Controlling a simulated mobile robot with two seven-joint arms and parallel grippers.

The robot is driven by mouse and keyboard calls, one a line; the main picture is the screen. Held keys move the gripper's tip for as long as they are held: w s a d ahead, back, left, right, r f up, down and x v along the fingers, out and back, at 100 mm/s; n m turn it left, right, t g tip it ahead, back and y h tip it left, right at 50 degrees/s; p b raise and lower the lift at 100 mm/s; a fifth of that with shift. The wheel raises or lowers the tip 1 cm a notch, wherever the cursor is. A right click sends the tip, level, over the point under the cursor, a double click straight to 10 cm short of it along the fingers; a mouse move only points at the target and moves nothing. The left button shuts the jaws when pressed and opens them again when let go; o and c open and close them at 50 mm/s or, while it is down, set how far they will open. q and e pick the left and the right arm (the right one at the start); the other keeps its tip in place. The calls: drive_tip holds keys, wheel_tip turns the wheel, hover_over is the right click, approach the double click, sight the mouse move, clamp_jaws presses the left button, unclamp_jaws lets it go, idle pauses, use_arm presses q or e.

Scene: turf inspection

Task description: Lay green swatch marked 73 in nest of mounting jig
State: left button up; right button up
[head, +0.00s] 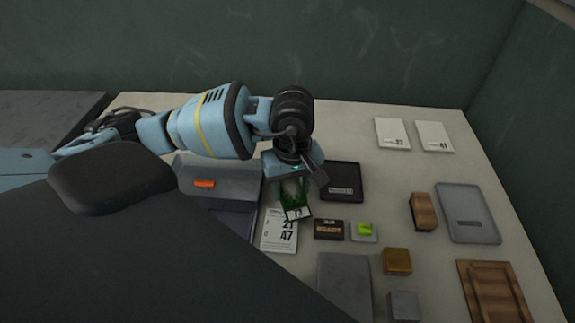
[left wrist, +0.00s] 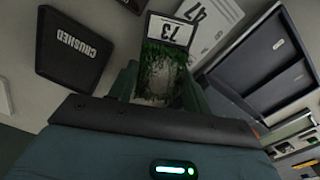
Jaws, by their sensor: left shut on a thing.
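My left gripper (head: 294,188) is shut on the green swatch (head: 296,204), holding it by its mossy part. The swatch's white label reads 73; in the left wrist view the swatch (left wrist: 161,66) lies between the two fingers, label end outward. In the head view it hangs over or just above a white card (head: 279,236) with 47 on it; I cannot tell the gap. A brown wooden frame (head: 490,290) with a recess, at the lower right, may be the mounting jig; I cannot be sure. My right gripper is not in view.
A black tray marked CRUSHED (left wrist: 72,48) is beside the gripper. A grey box (head: 218,178) with an orange tag stands left. A dark READY block (head: 328,229), green-lit button (head: 365,230), brown block (head: 423,211), grey tray (head: 468,212) and white cards (head: 392,134) occupy the table.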

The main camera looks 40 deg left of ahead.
use_arm(q)
drive_tip(key=w+a, duration=0.1)
drive_tip(key=w, duration=0.1)
drive_tip(key=w+a, duration=0.1)
drive_tip(key=a, duration=0.1)
drive_tip(key=w+a, duration=0.1)
drive_tip(key=w, duration=0.1)
drive_tip(key=shift+w+a+f, duration=0.15)
drive_tip(key=shift+w+f, duration=0.15)
drive_tip(key=shift+w, duration=0.1)
drive_tip(key=shift+w+a, duration=0.25)
drive_tip(key=shift+a, duration=0.05)
drive_tip(key=shift+f+p, duration=0.3)
drive_tip(key=shift+f, duration=1.5)
drive_tip(key=shift+f, duration=0.1)
drive_tip(key=shift+f, duration=0.15)
drive_tip(key=o, duration=0.9)
drive_tip(key=shift+r, duration=0.2)
